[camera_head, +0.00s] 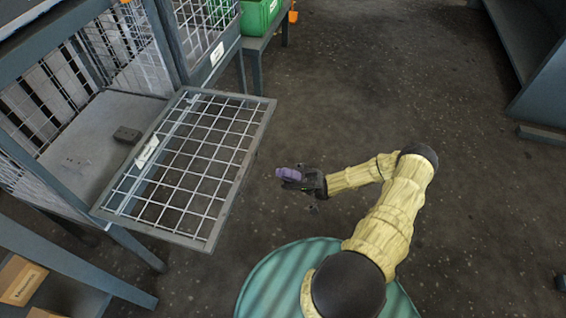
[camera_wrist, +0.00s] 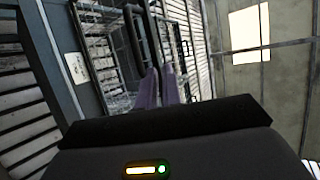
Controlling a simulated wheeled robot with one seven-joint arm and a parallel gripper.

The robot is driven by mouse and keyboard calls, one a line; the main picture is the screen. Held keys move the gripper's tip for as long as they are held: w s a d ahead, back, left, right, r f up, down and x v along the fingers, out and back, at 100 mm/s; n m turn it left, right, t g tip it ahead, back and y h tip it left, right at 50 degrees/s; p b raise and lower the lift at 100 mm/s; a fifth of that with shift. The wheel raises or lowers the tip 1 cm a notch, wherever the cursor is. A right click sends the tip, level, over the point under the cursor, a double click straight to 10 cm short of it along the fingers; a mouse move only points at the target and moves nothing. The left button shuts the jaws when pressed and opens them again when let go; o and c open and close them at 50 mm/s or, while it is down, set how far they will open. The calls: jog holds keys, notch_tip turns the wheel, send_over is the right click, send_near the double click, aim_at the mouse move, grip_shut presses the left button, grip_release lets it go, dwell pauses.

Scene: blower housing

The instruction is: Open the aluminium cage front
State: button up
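The aluminium cage front (camera_head: 187,164) is a wire-mesh panel in a grey frame. In the head view it is folded down, lying out roughly level from the cage's lower front edge, and the cage opening above it is uncovered. A pale label plate (camera_head: 147,152) sits near its inner edge. My gripper (camera_head: 281,173), with purple fingers, is off the panel's outer right edge, apart from it and empty. Its fingers (camera_wrist: 159,88) stand close together in the wrist view and look shut, with nothing between them.
A small dark block (camera_head: 127,135) lies on the cage floor (camera_head: 85,150). A green crate (camera_head: 260,14) stands on a bench behind. Cardboard boxes (camera_head: 20,280) sit on a shelf at lower left. A grey cabinet (camera_head: 540,75) is at upper right. The middle floor is clear.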

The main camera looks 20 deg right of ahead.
jog(key=s+a+r+g+h+p, duration=0.1)
jog(key=a+g+h, duration=0.1)
jog(key=s+a+r+g+h+p, duration=0.1)
jog(key=a+g+h, duration=0.1)
jog(key=h, duration=0.1)
jog(key=s+a+r+m+g+h+p, duration=0.1)
jog(key=a+r+h+p, duration=0.1)
jog(key=h, duration=0.1)
jog(key=shift+s+a+g, duration=0.15)
jog(key=shift+s+g, duration=0.2)
jog(key=shift+g, duration=0.05)
grip_shut()
jog(key=s+r+m+h+p, duration=0.25)
jog(key=s+h+p, duration=0.2)
jog(key=h, duration=0.55)
jog(key=w+d+r+m+t+h+p, duration=0.2)
jog(key=r+t+h+p, duration=0.2)
jog(key=r, duration=0.7)
jog(key=w+d+r+m+t+h+p, duration=0.2)
jog(key=r+t+h+p, duration=0.3)
jog(key=r, duration=0.5)
jog(key=shift+r+t+h+p, duration=0.3)
jog(key=shift+r+t+h, duration=0.05)
jog(key=shift+t+h, duration=0.35)
jog(key=shift+d, duration=0.1)
